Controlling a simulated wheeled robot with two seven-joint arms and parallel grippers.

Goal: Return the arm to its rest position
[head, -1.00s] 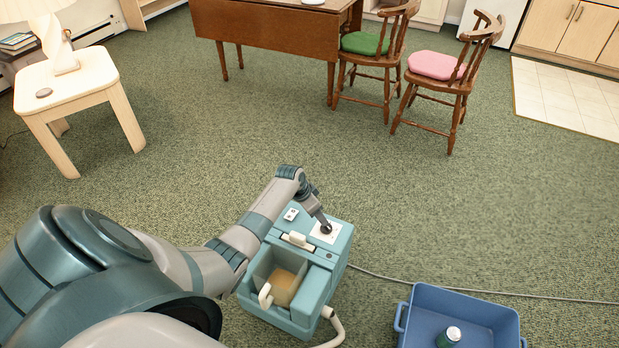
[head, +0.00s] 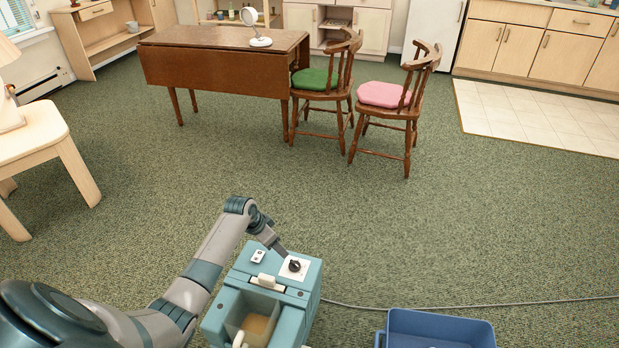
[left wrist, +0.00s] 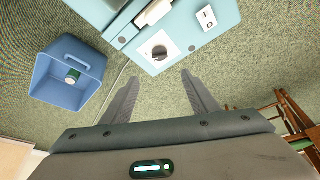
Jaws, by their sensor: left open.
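My left arm reaches in from the left in the head view. Its gripper (head: 281,250) is just behind and above the dark round knob (head: 294,266) on the teal machine (head: 262,282). In the left wrist view the two fingers (left wrist: 160,82) are spread apart with only carpet between them. The knob (left wrist: 159,52) sits on its white plate beyond the fingertips, apart from them. The gripper is empty. My right arm is in neither view.
A blue bin (head: 440,325) stands right of the machine; a green, white-topped item (left wrist: 73,74) lies in it. A grey cable (head: 400,308) crosses the carpet. A wooden table (head: 215,70), two chairs and a side table (head: 40,140) stand farther off. Mid-floor is clear.

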